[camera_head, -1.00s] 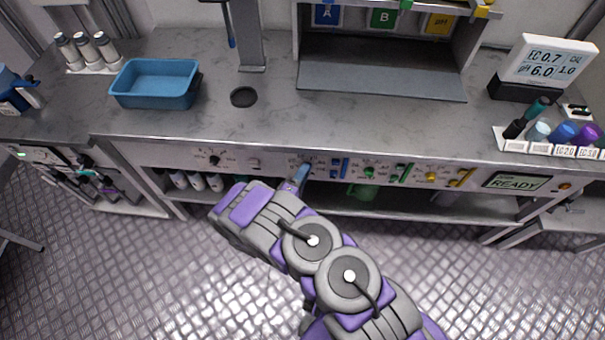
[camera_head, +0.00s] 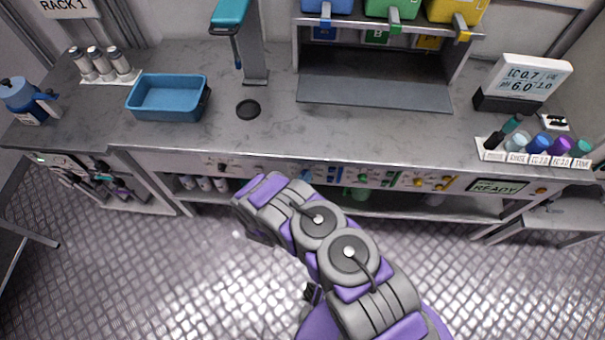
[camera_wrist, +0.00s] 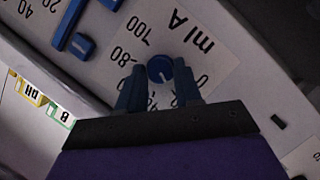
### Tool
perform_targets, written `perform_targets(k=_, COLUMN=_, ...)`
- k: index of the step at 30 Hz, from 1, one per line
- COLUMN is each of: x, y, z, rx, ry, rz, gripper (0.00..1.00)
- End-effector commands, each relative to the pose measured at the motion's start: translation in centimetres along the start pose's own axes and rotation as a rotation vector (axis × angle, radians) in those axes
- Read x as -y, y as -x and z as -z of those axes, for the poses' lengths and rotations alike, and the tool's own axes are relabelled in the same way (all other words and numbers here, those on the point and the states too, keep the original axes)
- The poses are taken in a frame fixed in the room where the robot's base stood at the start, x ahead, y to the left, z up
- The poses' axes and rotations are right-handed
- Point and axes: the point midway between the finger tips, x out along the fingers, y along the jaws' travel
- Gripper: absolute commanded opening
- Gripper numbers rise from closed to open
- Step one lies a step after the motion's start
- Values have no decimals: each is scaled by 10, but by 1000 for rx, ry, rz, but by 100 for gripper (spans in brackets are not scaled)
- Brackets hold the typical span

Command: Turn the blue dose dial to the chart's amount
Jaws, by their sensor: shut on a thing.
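The round blue dose dial (camera_wrist: 160,68) sits on a white scale plate (camera_wrist: 190,28) marked "A ml" in the wrist view. Printed numbers ring it, including 80 and 100; some are hidden by my fingers. My gripper (camera_wrist: 158,80) has one blue finger on each side of the dial and is shut on it. The dial's pointer setting is too unclear to read. In the head view my arm covers the dial and gripper at the bench's front panel (camera_head: 285,168).
Blue, green and yellow tanks (camera_head: 392,8) stand above the open bay. More knobs and blue, green and yellow switches line the panel right of my arm. A blue tray (camera_head: 168,112) and a row of bottles (camera_head: 520,140) stand on the bench. The front floor is clear.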

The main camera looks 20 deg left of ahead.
Motion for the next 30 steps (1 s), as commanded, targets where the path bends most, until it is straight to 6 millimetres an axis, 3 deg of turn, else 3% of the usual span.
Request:
perform_targets(k=18, x=-5, y=3, z=-4, rx=10, ry=-517, rz=224, gripper=4)
perform_targets(k=30, x=-4, y=1, z=-4, rx=7, ry=-729, rz=311, gripper=4)
